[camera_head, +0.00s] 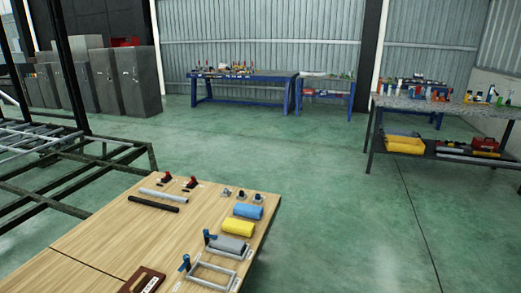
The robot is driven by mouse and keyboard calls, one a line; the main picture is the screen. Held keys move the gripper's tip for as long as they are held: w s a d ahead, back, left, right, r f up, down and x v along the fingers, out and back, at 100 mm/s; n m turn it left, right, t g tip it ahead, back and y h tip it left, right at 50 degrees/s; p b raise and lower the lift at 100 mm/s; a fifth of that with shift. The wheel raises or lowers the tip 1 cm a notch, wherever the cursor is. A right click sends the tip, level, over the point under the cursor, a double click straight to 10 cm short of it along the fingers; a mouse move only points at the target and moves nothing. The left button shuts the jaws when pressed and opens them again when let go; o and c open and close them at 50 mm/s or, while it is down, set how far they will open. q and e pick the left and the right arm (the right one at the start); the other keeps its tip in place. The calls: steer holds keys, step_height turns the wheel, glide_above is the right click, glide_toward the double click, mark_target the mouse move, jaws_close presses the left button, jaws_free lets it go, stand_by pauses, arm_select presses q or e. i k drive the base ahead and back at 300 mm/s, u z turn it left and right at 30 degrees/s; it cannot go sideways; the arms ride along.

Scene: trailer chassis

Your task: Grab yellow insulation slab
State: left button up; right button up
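The yellow insulation slab (238,228) looks like a small rounded yellow block. It lies on the wooden table (95,235) near its right edge, in the head view. A similar blue slab (248,211) lies just behind it. A grey piece in a metal frame (228,245) lies just in front of it, with a blue-handled part at its left. Neither of my grippers is in the picture, and nothing touches the yellow slab.
A black and a grey rod (155,203), red clamps (192,182) and an empty metal frame (211,277) share the table. A dark trailer chassis (70,175) stands at left. Workbenches (245,78) stand far back. Green floor right of the table is clear.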

mark_target(244, 229)
steer(key=z, duration=0.45)
steer(key=k, duration=1.1)
steer(key=z, duration=0.6)
steer(key=i, duration=3.4)
steer(key=u, duration=0.25)
steer(key=i, duration=1.7)
steer(key=u, duration=0.5)
steer(key=i, duration=1.1)
steer(key=u, duration=1.25)
steer(key=i, duration=0.7)
steer(key=u, duration=1.55)
steer(key=i, duration=0.85)
steer(key=u, duration=0.5)
